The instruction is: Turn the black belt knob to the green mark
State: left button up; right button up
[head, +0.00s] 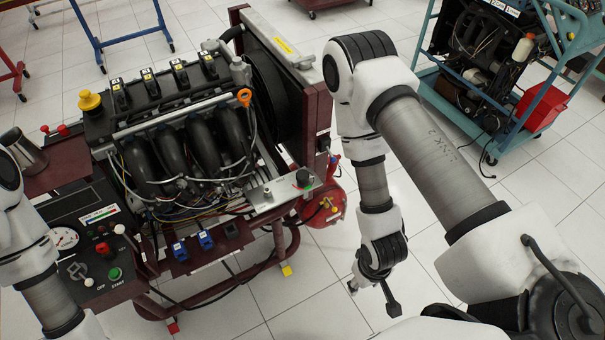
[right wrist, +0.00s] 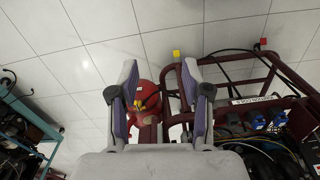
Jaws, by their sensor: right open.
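The black belt knob (head: 303,177) stands on a silver bracket plate (head: 270,196) at the right front corner of the engine trainer. A small green mark shows beside the knob's base; which way the knob points is too small to tell. My right gripper (head: 372,298) hangs to the right of and nearer than the knob, apart from it, over the floor. In the right wrist view my right gripper (right wrist: 160,75) is open and empty, and I cannot make out the knob there. My left arm is at the left edge, with its gripper out of frame.
A red tank (head: 325,208) sits low beside the trainer's maroon frame (head: 285,240), and shows beyond my right fingers (right wrist: 146,100). A control panel with a green button (head: 115,273) is at the left. A teal cart (head: 460,95) stands at the right. Tiled floor is free between.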

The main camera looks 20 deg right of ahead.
jog(key=shift+o, duration=0.5)
jog(key=shift+s+n, duration=0.2)
jog(key=shift+n, duration=0.2)
notch_tip(320, 180, up, 5)
jog(key=n+b, duration=1.2)
jog(key=n, duration=0.6)
send_over(303, 174)
jog(key=shift+a, duration=0.1)
notch_tip(303, 174, down, 8)
jog(key=shift+r+p, duration=0.25)
jog(key=shift+p, duration=0.3)
jog(key=c, duration=1.1)
